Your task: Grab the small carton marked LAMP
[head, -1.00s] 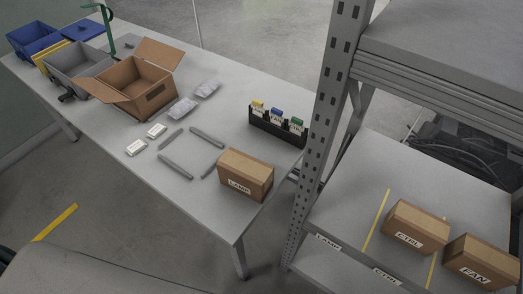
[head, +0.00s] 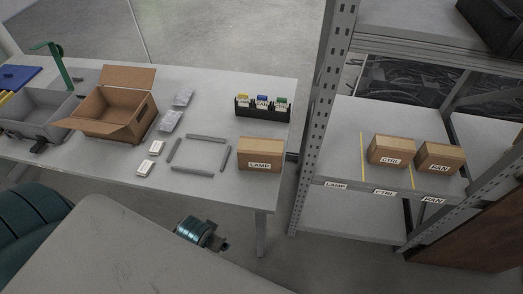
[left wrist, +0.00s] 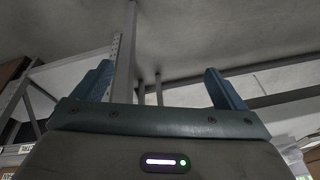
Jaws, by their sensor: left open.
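The small brown carton marked LAMP (head: 260,150) stands closed and upright on the grey table (head: 215,185), near its right end in the head view. Its label faces me. No gripper touches it. In the left wrist view my left gripper (left wrist: 158,82) is open, with two blue fingers wide apart and nothing between them. That view looks up past a shelf frame, and the carton does not show in it. A teal and dark part of my arm (head: 201,233) shows beyond my base in the head view. My right gripper cannot be made out.
A shelf rack (head: 340,140) at right holds cartons marked CTRL (head: 391,150) and FAN (head: 439,158); the bay above its LAMP label is empty. Grey bars, a black card holder (head: 262,110) and an open box (head: 108,118) are on the table. The rack's post stands right of the carton.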

